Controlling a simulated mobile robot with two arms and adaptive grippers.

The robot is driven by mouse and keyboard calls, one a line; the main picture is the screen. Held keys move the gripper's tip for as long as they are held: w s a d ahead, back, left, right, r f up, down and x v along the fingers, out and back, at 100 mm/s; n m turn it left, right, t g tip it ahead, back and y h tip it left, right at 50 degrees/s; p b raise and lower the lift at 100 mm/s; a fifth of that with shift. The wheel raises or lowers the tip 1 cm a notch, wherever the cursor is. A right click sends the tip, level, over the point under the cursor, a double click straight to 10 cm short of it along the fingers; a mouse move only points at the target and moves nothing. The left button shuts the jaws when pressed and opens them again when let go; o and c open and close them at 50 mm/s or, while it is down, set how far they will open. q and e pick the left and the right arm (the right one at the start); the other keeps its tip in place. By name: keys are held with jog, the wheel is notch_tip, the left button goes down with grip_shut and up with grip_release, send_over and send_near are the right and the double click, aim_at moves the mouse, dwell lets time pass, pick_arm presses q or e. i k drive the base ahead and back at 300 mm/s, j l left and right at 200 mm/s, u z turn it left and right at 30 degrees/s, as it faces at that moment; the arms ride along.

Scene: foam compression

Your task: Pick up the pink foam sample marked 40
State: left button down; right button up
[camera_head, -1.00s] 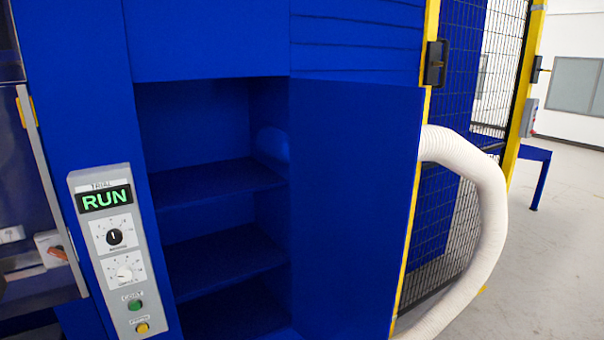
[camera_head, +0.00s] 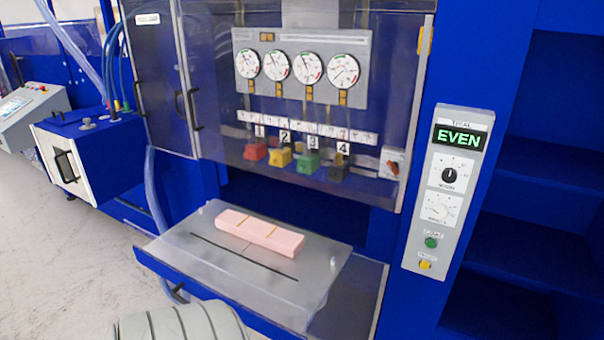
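A pink foam block (camera_head: 260,232) lies flat on a grey metal plate (camera_head: 215,262) in front of the blue machine. Neither of my grippers is in view.
Above the plate, several coloured blocks numbered 1 to 4 sit below dial gauges (camera_head: 278,67) behind a clear panel. A control panel (camera_head: 447,190) reading EVEN stands at right, beside open blue shelves (camera_head: 540,150). A grey ribbed shape (camera_head: 180,325) shows at the bottom edge.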

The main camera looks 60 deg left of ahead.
aim_at(288, 243)
jog(key=u, duration=1.85)
jog(key=k+j, duration=0.15)
jog(key=j, duration=0.15)
jog(key=z, duration=0.05)
